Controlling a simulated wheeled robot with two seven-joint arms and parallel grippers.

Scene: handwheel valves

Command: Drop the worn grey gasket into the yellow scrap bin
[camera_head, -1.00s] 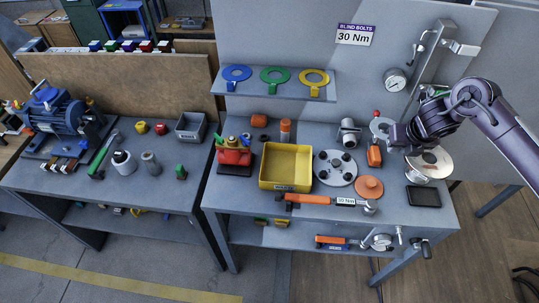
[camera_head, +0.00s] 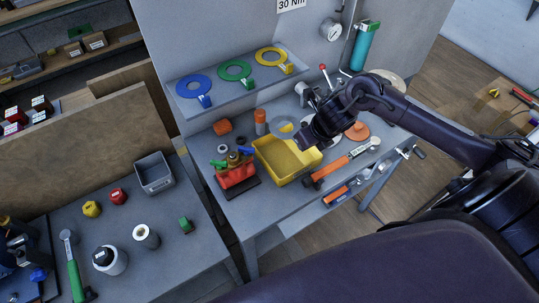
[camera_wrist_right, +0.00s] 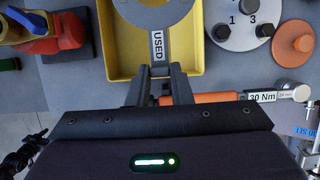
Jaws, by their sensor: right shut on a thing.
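The grey gasket (camera_head: 283,127) is a flat ring with a tab marked USED, clearest in the right wrist view (camera_wrist_right: 158,45). My right gripper (camera_wrist_right: 160,72) is shut on the end of that tab. The yellow scrap bin (camera_head: 312,161) is an open shallow box on the workbench; in the right wrist view its side wall (camera_wrist_right: 198,50) shows beyond the gasket. The gripper, also in the head view (camera_head: 300,143), holds the gasket above the bin, with the ring toward its far part. The exact height is hard to tell. My left gripper is not in view.
A red vise-like unit (camera_head: 236,172) stands left of the bin. An orange-handled torque wrench (camera_head: 342,165) lies in front, and an orange disc (camera_wrist_right: 294,42) lies to the right. A shelf (camera_head: 240,90) with blue, green and yellow rings is behind.

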